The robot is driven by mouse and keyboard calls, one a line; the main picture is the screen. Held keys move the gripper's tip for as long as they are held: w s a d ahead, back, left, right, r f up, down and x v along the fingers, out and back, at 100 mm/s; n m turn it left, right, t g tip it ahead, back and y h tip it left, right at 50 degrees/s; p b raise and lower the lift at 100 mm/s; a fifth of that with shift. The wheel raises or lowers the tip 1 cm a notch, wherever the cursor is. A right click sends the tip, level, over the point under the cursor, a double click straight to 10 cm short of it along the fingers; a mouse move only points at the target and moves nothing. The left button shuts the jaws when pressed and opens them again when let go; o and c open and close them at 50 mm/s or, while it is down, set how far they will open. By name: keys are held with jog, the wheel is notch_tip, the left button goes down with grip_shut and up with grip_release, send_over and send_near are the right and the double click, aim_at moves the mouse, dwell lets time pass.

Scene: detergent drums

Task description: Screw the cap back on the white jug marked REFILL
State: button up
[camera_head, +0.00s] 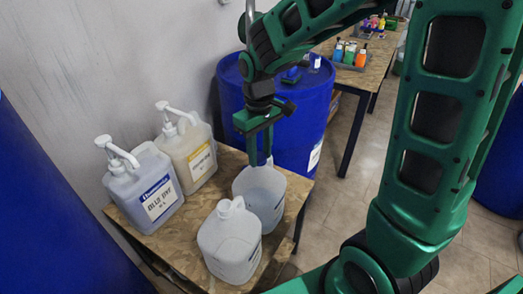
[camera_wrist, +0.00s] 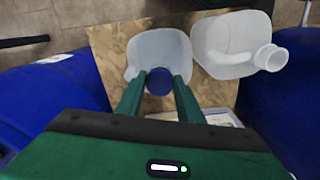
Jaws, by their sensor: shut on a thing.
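Two white jugs stand on the wooden table. The back white jug (camera_head: 262,192) is below my gripper (camera_head: 262,158); it also shows in the wrist view (camera_wrist: 150,45). The front white jug (camera_head: 229,248) has a bare, open neck, seen at the right of the wrist view (camera_wrist: 232,45). My gripper (camera_wrist: 160,82) points down and is shut on a blue cap (camera_wrist: 158,83) over the back jug. I cannot tell whether the cap touches that jug's neck, which is hidden. Neither jug shows a readable REFILL mark.
Two pump jugs, one with a blue label (camera_head: 155,195) and one with a yellow label (camera_head: 193,155), stand at the table's left and back. A blue drum (camera_head: 300,110) is close behind the table (camera_head: 180,258). Another table with bottles is farther back.

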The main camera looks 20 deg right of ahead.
jog(key=shift+m, duration=0.8)
jog(key=m, duration=0.3)
jog(key=shift+a+f, duration=0.1)
jog(key=o, duration=0.7)
jog(key=shift+m, duration=0.6)
jog(key=o, duration=0.9)
jog(key=shift+r, duration=4.1)
